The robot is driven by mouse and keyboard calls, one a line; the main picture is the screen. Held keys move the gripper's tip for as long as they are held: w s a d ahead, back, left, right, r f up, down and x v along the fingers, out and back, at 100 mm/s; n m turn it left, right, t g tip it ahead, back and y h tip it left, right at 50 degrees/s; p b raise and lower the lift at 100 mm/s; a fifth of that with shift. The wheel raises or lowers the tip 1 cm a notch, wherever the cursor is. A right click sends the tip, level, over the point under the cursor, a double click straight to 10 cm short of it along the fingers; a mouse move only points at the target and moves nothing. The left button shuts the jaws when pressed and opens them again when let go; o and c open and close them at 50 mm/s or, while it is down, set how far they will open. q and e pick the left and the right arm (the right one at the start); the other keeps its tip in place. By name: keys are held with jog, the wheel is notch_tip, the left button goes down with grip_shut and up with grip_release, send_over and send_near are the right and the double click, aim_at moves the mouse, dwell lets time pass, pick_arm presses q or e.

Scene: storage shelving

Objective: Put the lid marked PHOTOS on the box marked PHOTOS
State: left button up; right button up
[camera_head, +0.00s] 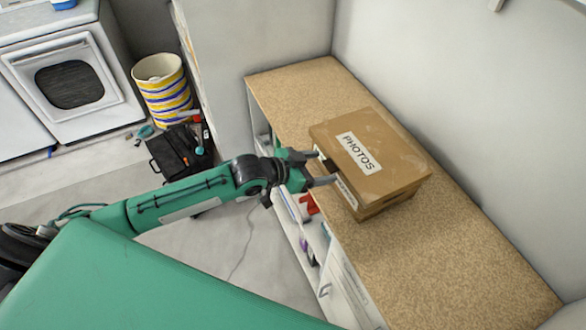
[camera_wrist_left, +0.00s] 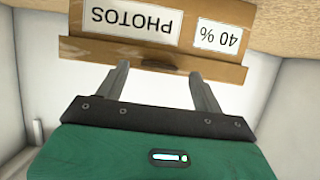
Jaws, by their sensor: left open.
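The brown lid (camera_head: 385,150) with a PHOTOS label lies on top of the cardboard box (camera_head: 388,207), which stands on the speckled counter. The lid looks roughly level and covers the box top; I cannot tell whether it is fully seated. In the left wrist view the box front (camera_wrist_left: 186,33) shows upside down with PHOTOS and 40 % labels, and the lid's rim (camera_wrist_left: 100,52) crosses below them. My left gripper (camera_head: 325,167) is open at the near side of the lid. Its two fingers (camera_wrist_left: 158,72) point at the rim, with nothing visibly held between them. My right gripper is out of view.
The counter (camera_head: 430,260) is clear in front of and behind the box, with a wall along its far side. Open shelves below hold small items. A striped bin (camera_head: 163,90), a black toolbox (camera_head: 180,152) and a white appliance (camera_head: 75,85) stand at left.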

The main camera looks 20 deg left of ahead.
pick_arm(q)
jog(key=b+v, duration=0.3)
jog(key=v, duration=0.9)
